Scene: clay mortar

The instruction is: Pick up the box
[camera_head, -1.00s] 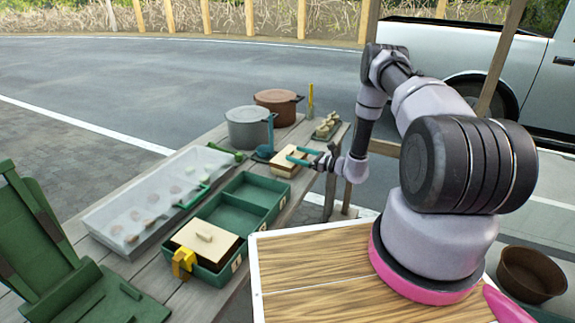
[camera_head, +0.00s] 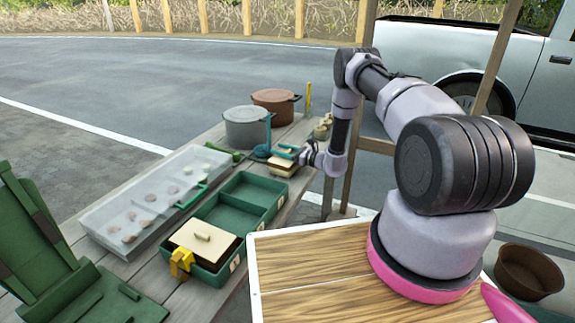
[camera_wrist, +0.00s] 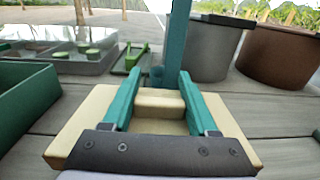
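A cream box (camera_head: 277,168) with a raised bar handle on its lid stands near the far right edge of the plank table. In the wrist view the box (camera_wrist: 72,128) fills the lower middle, its handle (camera_wrist: 160,103) between my two teal fingers. My gripper (camera_head: 285,151) is over the box, its fingers apart, one on each side of the handle. The wrist view (camera_wrist: 160,78) does not clearly show whether the fingers touch the handle. The near part of the lid is hidden by my gripper's dark base.
A grey pot (camera_head: 246,128) with a teal utensil beside it and a brown pot (camera_head: 275,105) stand behind the box. A green divided crate (camera_head: 228,213) holds another cream-lidded box (camera_head: 204,240). A clear tray (camera_head: 130,220) lies to the left.

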